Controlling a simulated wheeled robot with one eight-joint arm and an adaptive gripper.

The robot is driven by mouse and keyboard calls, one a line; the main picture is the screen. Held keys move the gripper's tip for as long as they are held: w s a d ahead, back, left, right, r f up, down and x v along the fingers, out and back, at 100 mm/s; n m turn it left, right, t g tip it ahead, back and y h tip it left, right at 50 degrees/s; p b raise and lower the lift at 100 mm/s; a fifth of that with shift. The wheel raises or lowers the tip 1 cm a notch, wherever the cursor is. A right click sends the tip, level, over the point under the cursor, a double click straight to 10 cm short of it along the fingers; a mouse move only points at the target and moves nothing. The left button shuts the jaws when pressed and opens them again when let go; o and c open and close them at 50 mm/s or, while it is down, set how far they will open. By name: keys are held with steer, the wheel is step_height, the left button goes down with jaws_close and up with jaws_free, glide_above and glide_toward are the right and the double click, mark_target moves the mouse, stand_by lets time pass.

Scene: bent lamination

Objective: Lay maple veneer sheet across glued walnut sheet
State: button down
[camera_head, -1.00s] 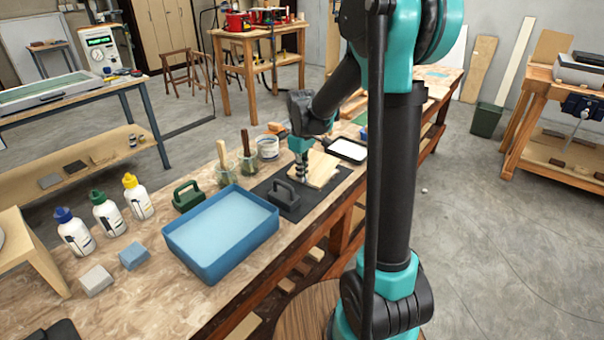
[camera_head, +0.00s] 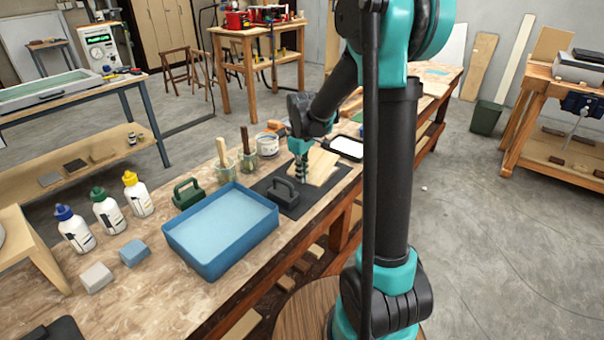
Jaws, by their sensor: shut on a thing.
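A pale, light-wood sheet (camera_head: 322,166), which looks like the maple veneer, is at the black mat on the long workbench. My gripper (camera_head: 302,177) points down at the sheet's left edge and is shut on it. The fingertips are small and partly hidden, so the exact grip is unclear. I cannot tell whether the sheet touches what is below it. No walnut sheet or glue can be told apart beneath it.
A black-handled block (camera_head: 284,192) stands on the black mat (camera_head: 298,208), just left of my gripper. A white-topped black pad (camera_head: 346,147) lies behind the sheet.

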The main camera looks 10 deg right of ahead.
mark_target(304, 184)
steer(key=shift+s+f, duration=0.35)
steer(key=shift+f, duration=0.15)
stand_by(0.4)
steer(key=shift+f, duration=0.1)
steer(key=shift+w+a+f, duration=0.1)
steer(key=shift+w+f, duration=0.05)
steer(key=shift+f, duration=0.2)
steer(key=shift+f, duration=0.35)
steer(key=shift+w+d+f, duration=0.1)
steer(key=shift+d+f, duration=0.3)
steer(key=shift+f, duration=0.15)
stand_by(0.8)
steer(key=c, duration=2.2)
jaws_free()
steer(key=shift+w+f, duration=0.3)
steer(key=shift+f, duration=0.15)
steer(key=shift+d, duration=0.15)
jaws_close()
steer(key=shift+f, duration=0.15)
